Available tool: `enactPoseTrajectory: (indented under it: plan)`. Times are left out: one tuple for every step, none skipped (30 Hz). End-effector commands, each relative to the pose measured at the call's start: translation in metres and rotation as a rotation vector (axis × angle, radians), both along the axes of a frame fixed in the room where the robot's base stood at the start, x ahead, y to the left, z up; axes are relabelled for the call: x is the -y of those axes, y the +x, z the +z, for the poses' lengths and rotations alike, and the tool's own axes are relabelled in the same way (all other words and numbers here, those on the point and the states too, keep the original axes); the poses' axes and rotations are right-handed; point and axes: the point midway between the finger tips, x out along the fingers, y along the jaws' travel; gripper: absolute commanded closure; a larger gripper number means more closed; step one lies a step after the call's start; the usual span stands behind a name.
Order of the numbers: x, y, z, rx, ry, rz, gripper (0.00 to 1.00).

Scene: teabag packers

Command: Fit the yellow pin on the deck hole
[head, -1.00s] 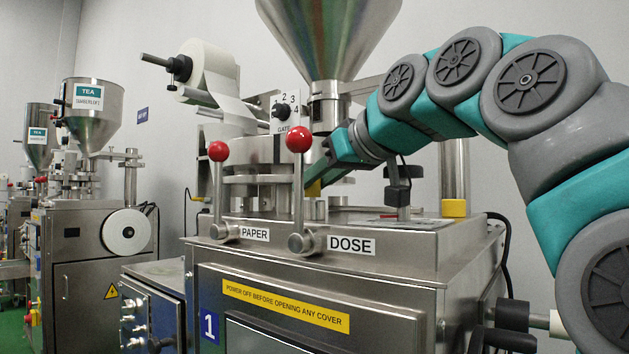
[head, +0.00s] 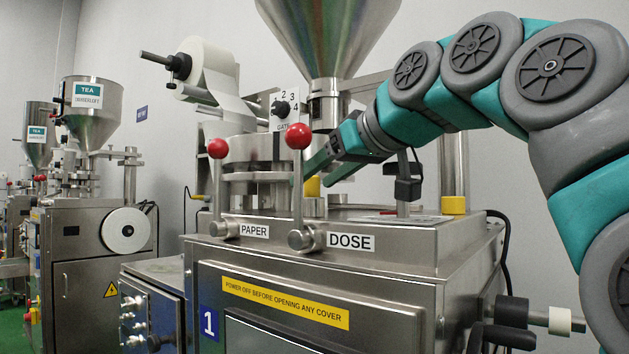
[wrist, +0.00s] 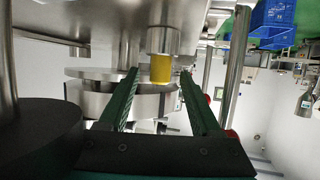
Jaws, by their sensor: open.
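The yellow pin (head: 313,187) stands upright on a short metal collar (head: 313,207) on the machine's deck, behind the red-knobbed DOSE lever. In the wrist view, which is upside down, the pin (wrist: 161,69) projects from the collar (wrist: 163,39). The hole itself and the pin's lower end are hidden. My gripper (head: 318,177) is open and comes in from the right at the pin's upper part. In the wrist view its fingertips (wrist: 159,74) are on either side of the pin, with visible gaps; I cannot tell exactly how far the pin lies beyond them.
The DOSE lever (head: 298,185) and PAPER lever (head: 219,190) stand in front of the deck. A large hopper (head: 325,40) hangs above. A metal post with a yellow base (head: 454,205) stands to the right. A round metal drum (head: 245,153) is close on the left.

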Motion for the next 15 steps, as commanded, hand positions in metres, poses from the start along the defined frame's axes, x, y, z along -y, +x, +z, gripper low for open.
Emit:
enactPoseTrajectory:
  plan:
    - [0.005, -0.006, 0.004, 0.002, 0.001, -0.001, 0.35]
    - [0.007, -0.010, 0.006, 0.002, 0.001, -0.001, 0.35]
    - [0.011, -0.014, 0.008, 0.003, 0.002, -0.001, 0.35]
    - [0.014, -0.018, 0.011, 0.003, 0.002, -0.001, 0.35]
    - [0.017, -0.022, 0.013, 0.004, 0.002, -0.002, 0.35]
    - [0.021, -0.027, 0.015, 0.004, 0.002, -0.002, 0.35]
    - [0.023, -0.031, 0.017, 0.004, 0.002, -0.002, 0.35]
    - [0.026, -0.034, 0.018, 0.002, 0.001, -0.001, 0.35]
    - [0.028, -0.038, 0.020, 0.001, 0.001, 0.000, 0.35]
    - [0.030, -0.040, 0.021, 0.000, 0.000, 0.000, 0.35]
    - [0.031, -0.042, 0.022, 0.000, 0.000, 0.000, 0.35]
    - [0.033, -0.044, 0.023, 0.000, 0.000, 0.000, 0.35]
    - [0.033, -0.045, 0.023, 0.001, 0.001, 0.000, 0.35]
    - [0.034, -0.045, 0.023, 0.000, 0.000, 0.000, 0.35]
    - [0.034, -0.045, 0.023, 0.000, 0.000, 0.000, 0.35]
